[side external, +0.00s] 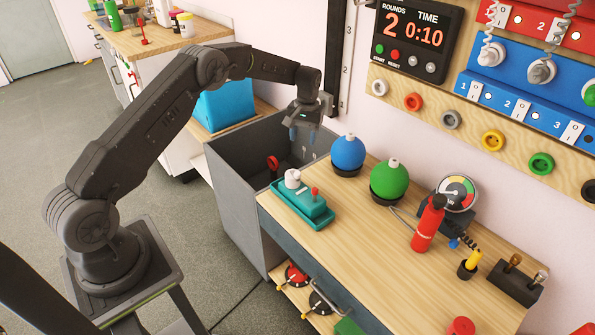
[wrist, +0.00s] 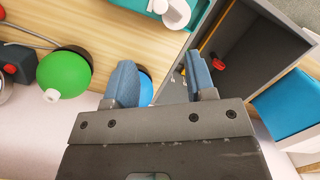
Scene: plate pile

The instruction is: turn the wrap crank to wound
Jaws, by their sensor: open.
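A teal device (side external: 303,204) with a white spool (side external: 292,178) and a small red knob (side external: 315,191) sits at the left end of the wooden table; it looks like the wrap crank. In the wrist view its teal edge (wrist: 207,14) and white spool (wrist: 177,13) show at the top, cut off by the frame. My gripper (side external: 303,136) is open and empty, above the grey bin, behind the device and apart from it. Its two blue-grey fingers (wrist: 160,76) stand apart in the wrist view, with nothing gripped between them.
The grey open bin (side external: 246,205) stands left of the table, with a red part (side external: 272,163) inside. A blue ball (side external: 348,151) and a green ball (side external: 389,179) stand right of the device. A red bottle (side external: 428,225) stands further right. The table's front middle is clear.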

